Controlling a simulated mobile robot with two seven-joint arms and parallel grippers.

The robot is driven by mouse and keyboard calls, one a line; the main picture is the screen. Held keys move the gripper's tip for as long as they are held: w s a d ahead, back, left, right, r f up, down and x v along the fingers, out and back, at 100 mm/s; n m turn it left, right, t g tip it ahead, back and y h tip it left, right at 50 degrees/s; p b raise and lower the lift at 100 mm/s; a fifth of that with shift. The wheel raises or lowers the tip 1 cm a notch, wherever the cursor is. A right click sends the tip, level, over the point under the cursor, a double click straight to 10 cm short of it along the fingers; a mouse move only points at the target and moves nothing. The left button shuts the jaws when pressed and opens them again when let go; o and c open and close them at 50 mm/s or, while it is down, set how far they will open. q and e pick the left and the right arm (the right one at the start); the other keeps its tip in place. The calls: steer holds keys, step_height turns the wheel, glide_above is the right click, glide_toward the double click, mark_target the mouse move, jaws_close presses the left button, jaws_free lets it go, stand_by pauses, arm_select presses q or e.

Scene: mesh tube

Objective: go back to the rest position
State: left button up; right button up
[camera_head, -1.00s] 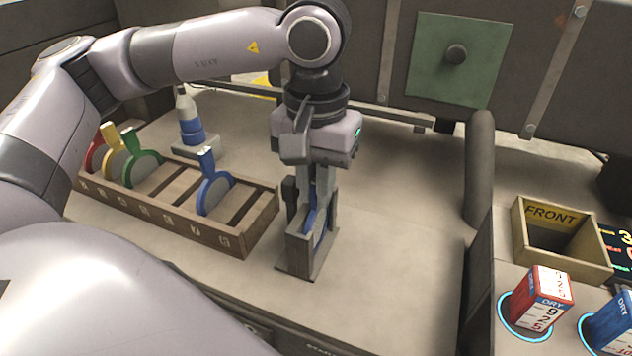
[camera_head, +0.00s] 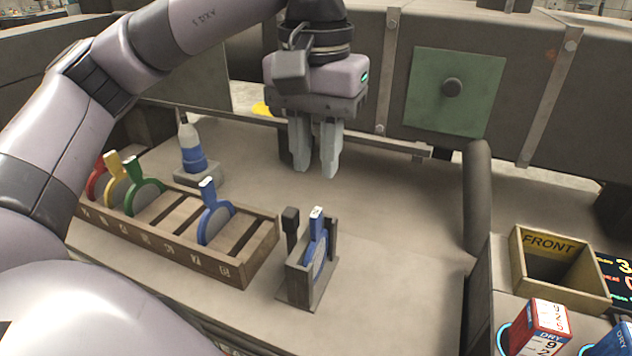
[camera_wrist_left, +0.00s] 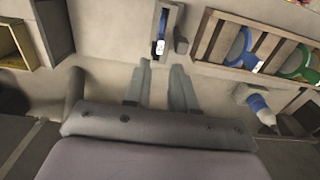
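My left gripper (camera_head: 316,150) hangs fingers-down above the table in the head view. Its two fingers are apart with nothing between them. It is above and behind the grey stand (camera_head: 303,283), clear of it. A blue-rimmed disc with a handle (camera_head: 317,240) sits upright in that stand. In the left wrist view, the open fingers (camera_wrist_left: 156,88) show below the stand, and the blue disc's white-tipped handle (camera_wrist_left: 160,46) shows just beyond them. My right gripper is not in view.
A slotted wooden rack (camera_head: 188,250) at the left holds red, yellow, green and blue discs. A blue-and-white bottle (camera_head: 191,150) stands behind it. At the right are a box marked FRONT (camera_head: 560,262) and a red carton (camera_head: 540,328). The table right of the stand is clear.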

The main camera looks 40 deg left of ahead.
arm_select(q)
step_height(320, 180, up, 2)
steer(key=shift+r, duration=0.1)
stand_by(0.5)
